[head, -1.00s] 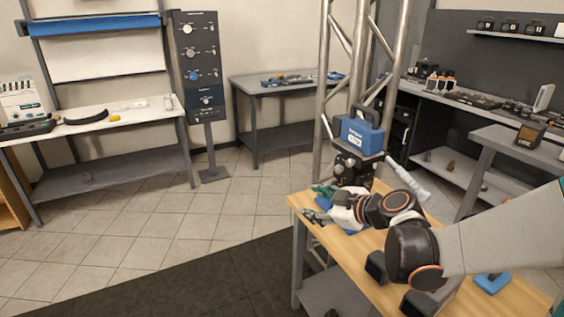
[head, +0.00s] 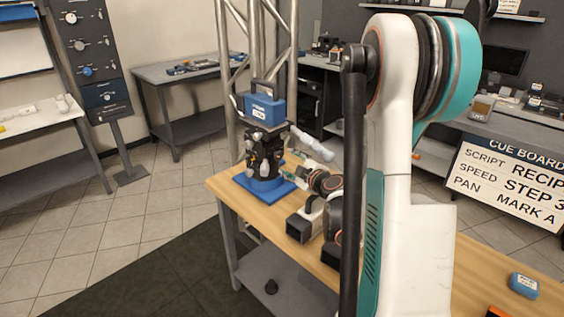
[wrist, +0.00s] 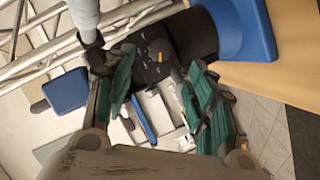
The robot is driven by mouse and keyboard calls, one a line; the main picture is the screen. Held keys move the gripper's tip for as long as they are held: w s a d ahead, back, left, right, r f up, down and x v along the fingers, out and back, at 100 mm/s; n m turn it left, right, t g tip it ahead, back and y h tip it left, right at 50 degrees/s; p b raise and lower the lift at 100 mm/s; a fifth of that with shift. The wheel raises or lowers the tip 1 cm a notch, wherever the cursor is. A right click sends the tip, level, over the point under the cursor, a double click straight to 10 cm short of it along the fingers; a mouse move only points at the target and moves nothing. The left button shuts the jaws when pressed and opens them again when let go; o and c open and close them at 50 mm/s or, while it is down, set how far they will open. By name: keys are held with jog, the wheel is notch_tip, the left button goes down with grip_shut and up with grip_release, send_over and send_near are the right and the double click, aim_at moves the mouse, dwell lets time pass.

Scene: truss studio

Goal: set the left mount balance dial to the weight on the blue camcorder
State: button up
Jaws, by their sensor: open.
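The blue camcorder (head: 264,109) sits on top of the dark mount (head: 264,148), which stands on a blue base on the wooden table. A white label shows on its side, but its weight is too small to read. In the wrist view, the mount's black housing (wrist: 155,52) bears small white marks and one yellow mark. I cannot tell the left balance dial or its setting. My gripper (wrist: 158,66) is open, its teal fingers apart and pointing toward the housing, with nothing visibly held. In the head view it is beside the mount, partly hidden by my wrist.
A pale handle (head: 313,146) sticks out right from the mount; it shows close in the wrist view (wrist: 84,18). A metal truss (head: 233,40) rises behind. A cue board (head: 510,180) stands right. The wooden table (head: 228,192) has a small blue item (head: 524,284) at front right.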

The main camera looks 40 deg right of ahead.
aim_at(280, 157)
jog(key=b+x, duration=0.1)
jog(key=x, duration=0.6)
jog(key=shift+w+f+b, duration=0.15)
jog(key=shift+w+b, duration=0.2)
jog(key=shift+b, duration=0.05)
jog(key=c, duration=1.1)
